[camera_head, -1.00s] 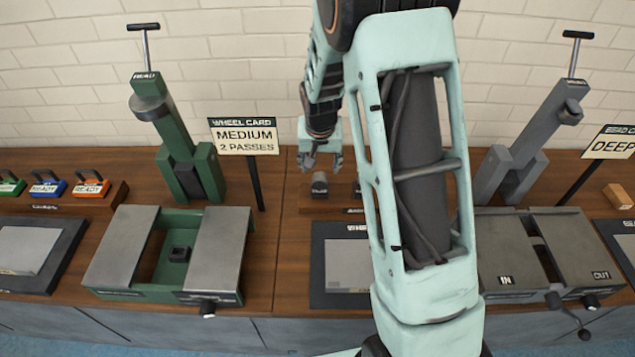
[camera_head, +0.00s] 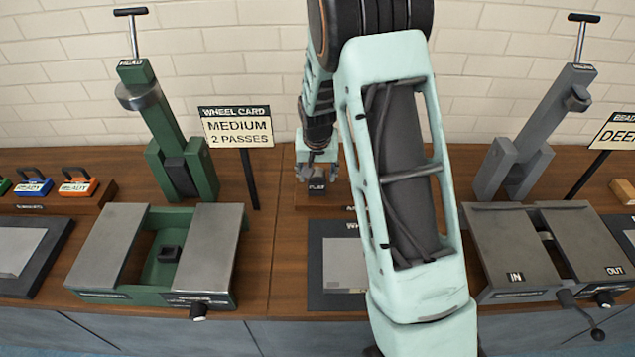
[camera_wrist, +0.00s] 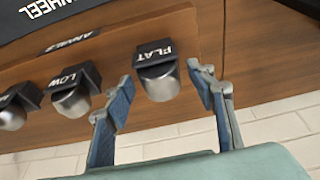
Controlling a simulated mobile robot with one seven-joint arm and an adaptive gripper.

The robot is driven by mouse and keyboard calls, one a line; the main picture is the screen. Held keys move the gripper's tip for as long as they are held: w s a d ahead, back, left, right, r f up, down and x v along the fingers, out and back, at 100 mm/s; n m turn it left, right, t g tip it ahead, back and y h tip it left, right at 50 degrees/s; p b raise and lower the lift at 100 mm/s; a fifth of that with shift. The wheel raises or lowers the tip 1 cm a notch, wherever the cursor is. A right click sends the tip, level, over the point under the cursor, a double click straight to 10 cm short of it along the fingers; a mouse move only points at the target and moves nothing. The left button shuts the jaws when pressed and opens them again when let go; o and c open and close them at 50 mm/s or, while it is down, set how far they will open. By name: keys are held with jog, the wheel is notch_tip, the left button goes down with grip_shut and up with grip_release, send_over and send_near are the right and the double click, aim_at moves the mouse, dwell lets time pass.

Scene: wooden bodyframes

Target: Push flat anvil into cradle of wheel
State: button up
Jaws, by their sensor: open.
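The flat anvil (camera_wrist: 158,82) is a grey rounded metal piece with a black labelled block, on the wooden anvil rack. In the head view it (camera_head: 317,187) sits just under my gripper (camera_head: 316,172). In the wrist view my gripper (camera_wrist: 160,77) is open, with one blue-padded finger on each side of the anvil. I cannot tell whether the fingers touch it. The green wheel machine (camera_head: 182,160) stands at the left. Its cradle (camera_head: 168,254) is a small dark square holder between two grey plates, with nothing seen in it.
The low anvil (camera_wrist: 70,92) and another anvil (camera_wrist: 10,112) sit beside the flat one. The wheel card sign (camera_head: 236,127) stands between rack and wheel machine. A grey bead machine (camera_head: 535,130) is at the right. My arm hides part of the bench.

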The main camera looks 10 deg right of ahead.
aim_at(317, 170)
jog(key=shift+c, duration=0.7)
jog(key=c, duration=1)
jog(key=shift+w+r, duration=0.1)
jog(key=shift+c, duration=0.6)
jog(key=shift+r+p, duration=0.3)
jog(key=shift+r, duration=0.4)
jog(key=shift+r+p, duration=0.6)
jog(key=shift+r, duration=0.85)
